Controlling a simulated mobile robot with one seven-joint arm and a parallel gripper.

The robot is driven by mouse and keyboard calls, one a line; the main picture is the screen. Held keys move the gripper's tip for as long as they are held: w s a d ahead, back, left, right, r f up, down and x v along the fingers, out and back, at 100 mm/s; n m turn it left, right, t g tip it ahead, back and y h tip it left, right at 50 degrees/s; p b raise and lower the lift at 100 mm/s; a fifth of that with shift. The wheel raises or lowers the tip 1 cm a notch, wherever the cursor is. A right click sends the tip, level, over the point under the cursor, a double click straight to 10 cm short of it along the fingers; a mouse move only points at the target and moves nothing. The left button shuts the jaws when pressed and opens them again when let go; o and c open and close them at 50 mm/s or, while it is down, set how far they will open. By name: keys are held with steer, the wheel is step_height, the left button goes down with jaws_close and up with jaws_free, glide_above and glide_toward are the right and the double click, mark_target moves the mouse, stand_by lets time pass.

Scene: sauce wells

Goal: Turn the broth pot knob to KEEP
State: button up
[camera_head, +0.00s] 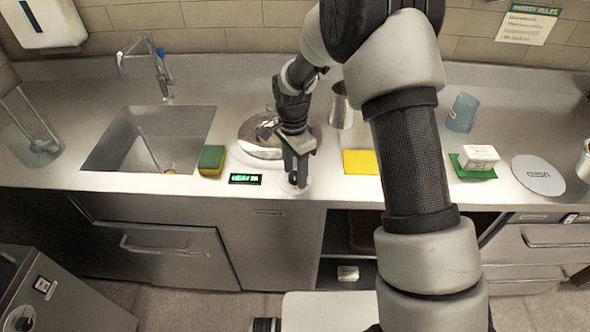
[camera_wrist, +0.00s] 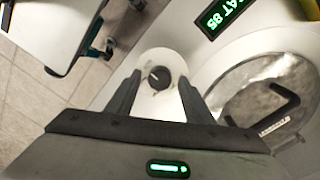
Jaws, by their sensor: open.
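The dark round knob (camera_wrist: 159,77) sits on a pale round plate (camera_wrist: 156,98) in the wrist view, with a small light mark on its face. I cannot read its setting labels. My gripper (camera_head: 296,181) points down over the knob at the counter's front; in the wrist view its open fingers (camera_wrist: 159,80) appear one on each side of the knob, and I see no contact. The broth pot's round metal lid (camera_head: 258,148) with a dark handle lies behind the gripper. A green-lit display (camera_head: 245,179) left of the knob seems to read HEAT 85 across the views.
A green-yellow sponge (camera_head: 211,160) and the sink (camera_head: 150,140) are to the left. A metal cup (camera_head: 340,106) and a yellow cloth (camera_head: 360,162) are to the right. Further right are a blue cup (camera_head: 462,112), a white block (camera_head: 478,156) and a round lid (camera_head: 538,175).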

steer(key=shift+c, duration=0.4)
steer(key=c, duration=1)
steer(key=shift+o, duration=0.2)
steer(key=shift+n, duration=0.3)
steer(key=n+b, duration=0.1)
steer(key=n, duration=0.3)
steer(key=shift+a+n+b, duration=0.1)
steer(key=shift+n+b, duration=0.2)
steer(key=shift+b, duration=0.1)
steer(key=n+b, duration=0.1)
steer(key=n, duration=0.4)
steer(key=shift+t, duration=0.3)
steer(key=n, duration=0.6)
steer(key=shift+n, duration=0.4)
steer(key=n, duration=0.6)
steer(key=shift+s+r+n+t, duration=0.1)
steer(key=shift+n+t, duration=0.2)
